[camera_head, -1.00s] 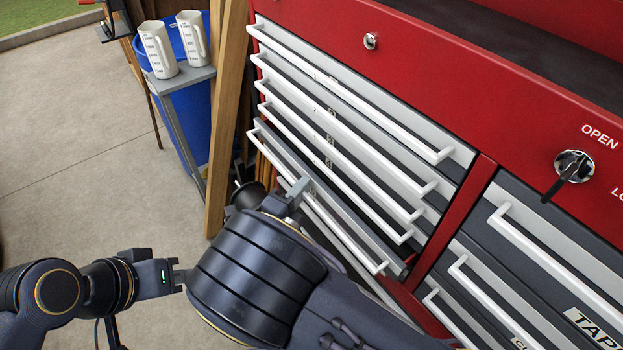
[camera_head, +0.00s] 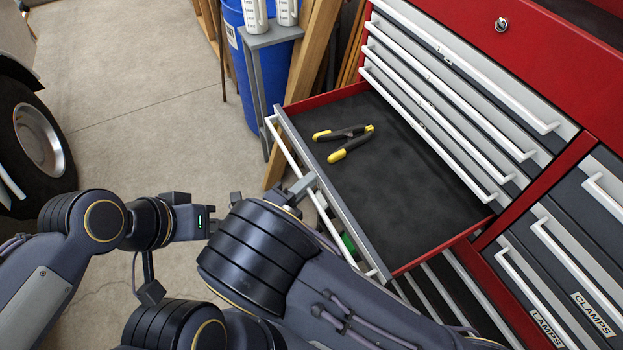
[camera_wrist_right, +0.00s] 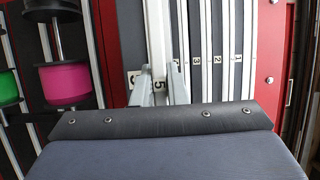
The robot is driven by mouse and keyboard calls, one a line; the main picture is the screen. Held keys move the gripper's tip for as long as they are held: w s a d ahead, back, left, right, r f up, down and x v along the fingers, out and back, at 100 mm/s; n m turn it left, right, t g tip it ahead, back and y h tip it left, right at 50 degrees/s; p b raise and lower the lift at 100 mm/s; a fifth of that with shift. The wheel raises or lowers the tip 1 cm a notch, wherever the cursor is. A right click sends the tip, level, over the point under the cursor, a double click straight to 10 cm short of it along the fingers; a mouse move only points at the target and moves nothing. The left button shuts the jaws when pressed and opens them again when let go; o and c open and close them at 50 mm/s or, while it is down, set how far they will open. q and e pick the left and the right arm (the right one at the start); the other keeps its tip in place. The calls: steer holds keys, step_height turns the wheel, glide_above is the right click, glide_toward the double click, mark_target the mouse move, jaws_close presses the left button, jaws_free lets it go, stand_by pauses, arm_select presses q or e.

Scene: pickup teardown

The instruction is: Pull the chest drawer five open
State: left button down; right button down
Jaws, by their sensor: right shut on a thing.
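The chest drawer five (camera_head: 425,195) stands well out from the red chest, its dark lined inside showing in the head view. Its white bar handle (camera_head: 284,152) runs along the grey front. My right gripper (camera_head: 301,187) is shut on this handle near its middle. In the right wrist view, the fingers of my right gripper (camera_wrist_right: 160,88) close around the pale handle (camera_wrist_right: 157,35), beside a label reading 5. My left gripper (camera_head: 207,221) is at the left, away from the drawer; whether its jaws are open is unclear.
A black clamp with yellow tips (camera_head: 344,140) lies in the drawer. Shut drawers with white handles (camera_head: 450,125) sit above it. A blue bin (camera_head: 268,80), a small grey stand (camera_head: 270,36) and wooden boards (camera_head: 312,60) stand beyond. Open floor lies left, with a vehicle wheel (camera_head: 38,140).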

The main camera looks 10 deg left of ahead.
arm_select(q)
steer(key=shift+s+a, duration=0.25)
steer(key=shift+a, duration=0.1)
arm_select(e)
steer(key=shift+s+a+f, duration=0.1)
steer(key=shift+s+a, duration=0.35)
steer(key=shift+a, duration=0.15)
steer(key=c, duration=1.4)
jaws_free()
steer(key=shift+c, duration=0.2)
arm_select(q)
steer(key=shift+r, duration=0.15)
